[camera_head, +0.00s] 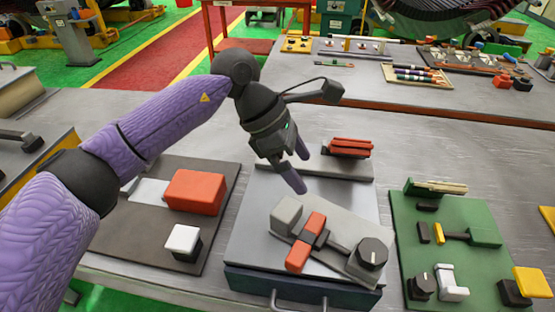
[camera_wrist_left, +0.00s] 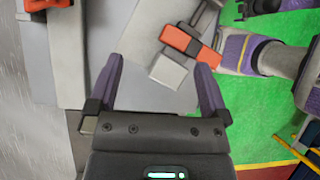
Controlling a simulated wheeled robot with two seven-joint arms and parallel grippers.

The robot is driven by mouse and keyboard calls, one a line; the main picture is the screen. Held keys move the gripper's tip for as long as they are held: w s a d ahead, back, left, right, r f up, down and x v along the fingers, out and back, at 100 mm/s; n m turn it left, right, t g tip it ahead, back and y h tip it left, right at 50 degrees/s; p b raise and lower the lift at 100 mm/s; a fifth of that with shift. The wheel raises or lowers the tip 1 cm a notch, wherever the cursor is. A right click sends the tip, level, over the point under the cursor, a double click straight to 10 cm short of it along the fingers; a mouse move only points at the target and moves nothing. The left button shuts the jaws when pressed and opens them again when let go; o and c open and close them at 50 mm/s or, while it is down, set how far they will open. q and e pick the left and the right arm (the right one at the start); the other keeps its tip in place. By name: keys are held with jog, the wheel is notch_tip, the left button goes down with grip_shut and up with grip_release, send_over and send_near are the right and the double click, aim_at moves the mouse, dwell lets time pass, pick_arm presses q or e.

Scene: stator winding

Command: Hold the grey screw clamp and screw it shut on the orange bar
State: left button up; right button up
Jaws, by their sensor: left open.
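In the head view the grey screw clamp (camera_head: 286,214) lies on a light grey plate, with a shaft and a round black knob (camera_head: 372,252) at its right end. The orange bar (camera_head: 303,247) lies across its middle, against a dark jaw piece. My left gripper (camera_head: 298,168) is open and empty above and behind the clamp, fingers pointing down, apart from it. In the left wrist view my left gripper (camera_wrist_left: 158,88) is open. Past its fingers show the orange bar (camera_wrist_left: 188,41) and a grey clamp block (camera_wrist_left: 167,70). The knob cannot be made out there. My right gripper is not seen.
The plate rests on a dark blue box (camera_head: 300,285) with a front handle. Behind it are stacked red bars (camera_head: 350,147). A dark board (camera_head: 150,232) with a red block stands left, a green board (camera_head: 455,215) with several fixtures right.

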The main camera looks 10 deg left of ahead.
aim_at(279, 205)
pick_arm(q)
jog(key=m+y, duration=0.1)
jog(key=y, duration=0.1)
jog(key=s+a+r+m+y, duration=0.1)
jog(key=m+y, duration=0.1)
jog(key=s+a+m+y, duration=0.1)
jog(key=m+y, duration=0.1)
jog(key=shift+a+r+t, duration=0.25)
jog(key=shift+r+t, duration=0.05)
jog(key=shift+a+f, duration=0.1)
jog(key=shift+f, duration=0.2)
notch_tip(279, 205, down, 11)
jog(key=shift+f, duration=0.15)
grip_shut()
